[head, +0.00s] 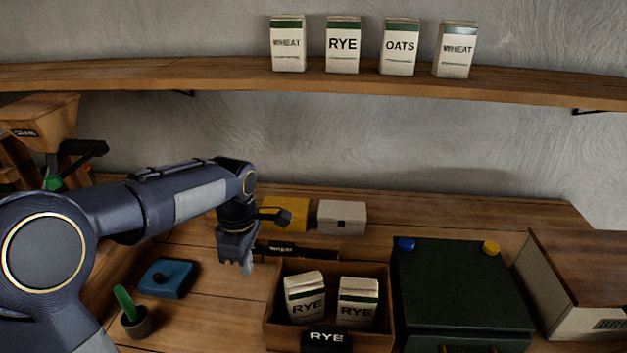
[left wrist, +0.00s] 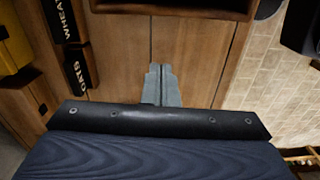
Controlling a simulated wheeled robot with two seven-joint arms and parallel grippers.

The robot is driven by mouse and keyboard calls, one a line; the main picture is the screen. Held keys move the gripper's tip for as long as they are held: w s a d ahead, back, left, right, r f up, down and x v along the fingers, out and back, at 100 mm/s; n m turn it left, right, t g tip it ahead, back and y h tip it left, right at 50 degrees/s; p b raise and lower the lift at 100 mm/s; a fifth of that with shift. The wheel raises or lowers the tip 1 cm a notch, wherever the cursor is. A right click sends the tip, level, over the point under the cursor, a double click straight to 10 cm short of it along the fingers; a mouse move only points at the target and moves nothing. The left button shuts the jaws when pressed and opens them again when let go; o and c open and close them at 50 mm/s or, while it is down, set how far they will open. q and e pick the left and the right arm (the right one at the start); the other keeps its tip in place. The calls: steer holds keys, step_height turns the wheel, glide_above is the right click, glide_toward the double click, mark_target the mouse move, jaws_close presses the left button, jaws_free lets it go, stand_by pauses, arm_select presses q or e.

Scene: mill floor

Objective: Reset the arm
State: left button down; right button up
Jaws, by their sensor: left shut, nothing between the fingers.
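My left arm (head: 180,197) reaches in from the left over the wooden bench. My left gripper (head: 246,268) points down, shut and empty, to the left of the wooden box labelled RYE. In the left wrist view the closed fingers (left wrist: 160,70) show against bare wood planks, with nothing between them. My right gripper is in neither view.
The RYE box (head: 270,318) holds two rye cartons. A dark green case (head: 455,285) stands to its right, a blue block (head: 176,284) and green-handled cup (head: 137,326) to the left. Yellow (head: 292,212) and white (head: 342,217) boxes stand behind. Cartons line the shelf (head: 200,77).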

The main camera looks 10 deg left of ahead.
arm_select(q)
steer(key=s+d+m+t+h, duration=0.2)
steer(key=s+m, duration=0.6)
steer(key=s, duration=0.2)
steer(key=s+d+r+m+t+h, duration=0.1)
steer(key=s+m+t, duration=0.2)
steer(key=s+m, duration=0.5)
steer(key=shift+s+d+r+m+t+h, duration=0.15)
steer(key=shift+s+d+m+t+h, duration=0.2)
steer(key=shift+s, duration=1.2)
